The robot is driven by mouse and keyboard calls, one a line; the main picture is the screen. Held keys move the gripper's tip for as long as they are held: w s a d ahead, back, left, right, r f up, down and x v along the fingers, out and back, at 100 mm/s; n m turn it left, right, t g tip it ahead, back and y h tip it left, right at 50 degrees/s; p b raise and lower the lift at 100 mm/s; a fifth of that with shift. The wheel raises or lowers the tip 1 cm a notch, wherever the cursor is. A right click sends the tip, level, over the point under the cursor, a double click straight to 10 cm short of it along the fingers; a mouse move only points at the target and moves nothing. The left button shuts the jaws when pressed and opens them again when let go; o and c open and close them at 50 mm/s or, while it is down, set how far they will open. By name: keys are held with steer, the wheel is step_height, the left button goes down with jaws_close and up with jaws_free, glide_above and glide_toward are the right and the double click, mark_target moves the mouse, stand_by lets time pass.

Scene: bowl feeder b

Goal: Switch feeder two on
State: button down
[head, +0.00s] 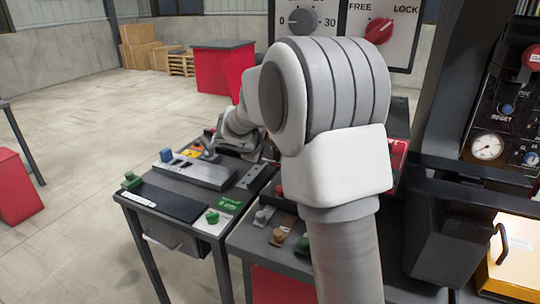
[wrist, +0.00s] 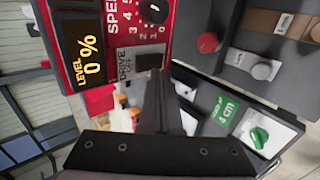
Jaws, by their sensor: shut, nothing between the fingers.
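In the wrist view a red control panel (wrist: 185,20) fills the top middle. It carries a display (wrist: 88,55) reading LEVEL 0 %, a black SPEED knob (wrist: 154,11) and a small dark switch (wrist: 148,61) beside the word DRIVE. No feeder number is readable on it. My gripper (wrist: 157,82) is shut and empty, its fingertips close to the DRIVE switch and overlapping its lower edge in the picture. I cannot tell whether they touch it. The switch's position is unclear. In the head view my arm hides most of the panel, and my gripper is small there.
In the head view a dark table (head: 130,195) holds a green knob (head: 131,181) and a blue knob (head: 166,155). A red knob (wrist: 208,42) and a grey knob (wrist: 262,70) show in the wrist view. A gauge panel (head: 487,146) stands right.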

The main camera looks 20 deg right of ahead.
steer(key=p+v, duration=0.1)
steer(key=v, duration=1)
